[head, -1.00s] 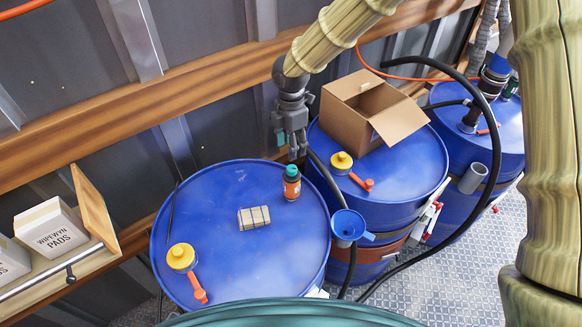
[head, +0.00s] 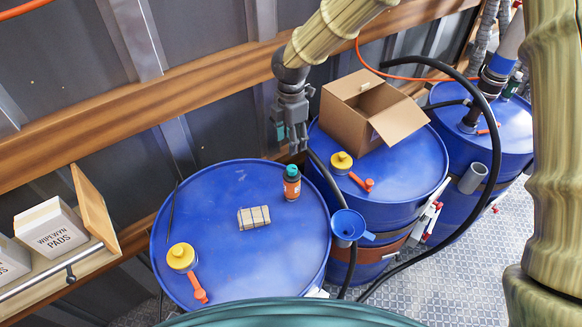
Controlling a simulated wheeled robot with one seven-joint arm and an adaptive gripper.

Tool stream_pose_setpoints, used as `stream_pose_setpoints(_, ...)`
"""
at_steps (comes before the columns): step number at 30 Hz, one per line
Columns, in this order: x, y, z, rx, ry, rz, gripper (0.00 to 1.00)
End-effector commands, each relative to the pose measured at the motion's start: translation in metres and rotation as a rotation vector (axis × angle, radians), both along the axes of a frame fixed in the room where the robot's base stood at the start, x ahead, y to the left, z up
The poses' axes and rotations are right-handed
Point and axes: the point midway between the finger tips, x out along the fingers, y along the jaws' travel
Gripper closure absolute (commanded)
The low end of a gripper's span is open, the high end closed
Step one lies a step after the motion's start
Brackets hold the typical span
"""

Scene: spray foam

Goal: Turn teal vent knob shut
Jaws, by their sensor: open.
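The clearest teal part near my gripper is the round cap (head: 291,171) on a small orange and dark bottle (head: 292,189). The bottle stands upright on the near blue drum (head: 215,215), by its right back edge. I cannot tell whether this cap is the vent knob, and I see no other clear knob. My gripper (head: 291,143) hangs pointing down, behind and above the bottle in the picture. It is open and looks empty, apart from the cap. Its fingers are small and seen partly from the side.
A tan block (head: 254,217) and a yellow cap (head: 181,256) with an orange handle lie on the near drum. An open cardboard box (head: 365,115) sits on the middle drum. A blue funnel (head: 348,226) and black hoses (head: 492,150) are to the right.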

Motion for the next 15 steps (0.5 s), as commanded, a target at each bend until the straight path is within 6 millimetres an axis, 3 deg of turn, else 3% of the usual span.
stream_pose_setpoints(5,0.001,0.000,0.013,0.002,-0.003,-0.001,0.49)
stream_pose_setpoints(15,0.001,0.000,0.073,0.001,-0.004,-0.001,0.49)
